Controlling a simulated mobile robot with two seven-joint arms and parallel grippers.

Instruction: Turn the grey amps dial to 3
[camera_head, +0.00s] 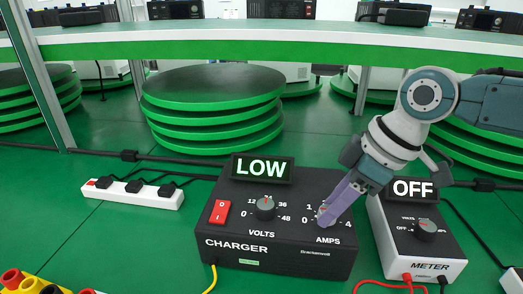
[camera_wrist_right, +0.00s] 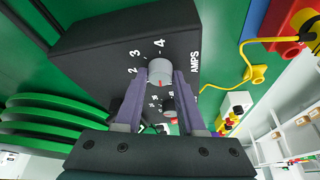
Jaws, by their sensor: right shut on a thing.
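The charger (camera_head: 280,262) is a black box with a lit sign reading LOW (camera_head: 262,167). My right gripper (camera_head: 326,220) reaches down onto its amps dial from the upper right. In the right wrist view the grey amps dial (camera_wrist_right: 160,70) sits between the purple fingers of my gripper (camera_wrist_right: 158,92), which are shut on it. The dial's red mark points down in that view, toward the volts dial (camera_wrist_right: 168,104), away from the 3 and the 4. The exact number it meets is hidden. In the head view the fingers cover most of the amps dial. My left gripper is not in view.
A red switch (camera_head: 220,212) is left of the volts dial (camera_head: 265,207). A meter (camera_head: 420,245) with an OFF sign stands close on the right. A white power strip (camera_head: 132,194) lies at left. Red and yellow cables run in front; stacked green discs (camera_head: 214,110) stand behind.

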